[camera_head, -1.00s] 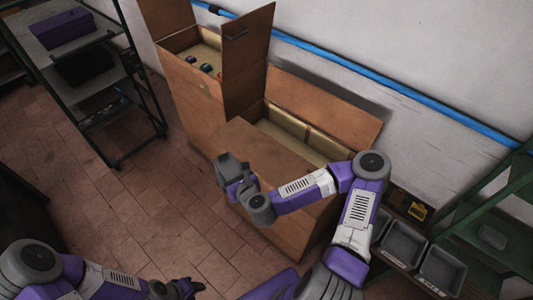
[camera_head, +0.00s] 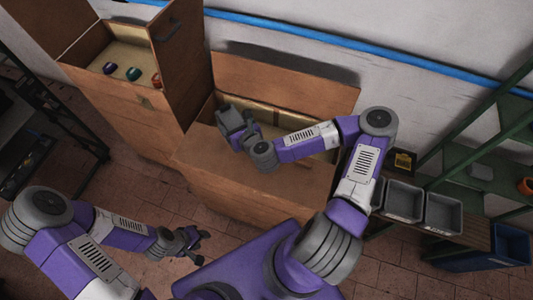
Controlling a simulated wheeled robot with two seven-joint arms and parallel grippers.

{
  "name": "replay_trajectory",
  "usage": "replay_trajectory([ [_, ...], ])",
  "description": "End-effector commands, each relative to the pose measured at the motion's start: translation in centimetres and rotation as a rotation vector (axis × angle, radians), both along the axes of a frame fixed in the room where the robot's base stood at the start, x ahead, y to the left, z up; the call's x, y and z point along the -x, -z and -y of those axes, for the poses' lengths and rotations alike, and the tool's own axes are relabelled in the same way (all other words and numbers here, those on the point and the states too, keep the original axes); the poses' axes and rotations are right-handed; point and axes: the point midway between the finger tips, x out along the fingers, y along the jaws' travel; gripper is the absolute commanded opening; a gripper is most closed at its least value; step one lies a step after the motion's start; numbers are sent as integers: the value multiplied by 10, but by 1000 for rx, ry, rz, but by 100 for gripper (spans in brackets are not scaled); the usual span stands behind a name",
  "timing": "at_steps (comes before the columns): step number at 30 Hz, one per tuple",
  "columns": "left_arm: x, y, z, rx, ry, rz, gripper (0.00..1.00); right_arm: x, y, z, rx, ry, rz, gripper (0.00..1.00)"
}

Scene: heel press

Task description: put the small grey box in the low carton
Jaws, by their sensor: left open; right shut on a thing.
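The low carton (camera_head: 225,188) is the brown box in the middle, with its lid raised at the back and a pale interior partly hidden by my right arm. My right gripper (camera_head: 236,122) is over the left end of its opening. It is shut on a small grey box (camera_head: 231,119); gripper and box are similar in colour and hard to tell apart. I cannot tell how high they are above the carton. My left gripper (camera_head: 194,241) is open and empty, low in front of the carton over the floor.
A taller brown carton (camera_head: 125,110) with an open lid and several small coloured items stands left of the low carton. Grey bins (camera_head: 404,200) and a green shelf (camera_head: 470,160) are at the right. A blue pipe (camera_head: 350,42) runs along the wall.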

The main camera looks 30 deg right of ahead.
Motion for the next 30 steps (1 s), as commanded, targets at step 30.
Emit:
replay_trajectory([
  [30, 0, 87, 0, 0, -1, 0, 43, -62, 152, 169, 1, -556, 1, 35],
])
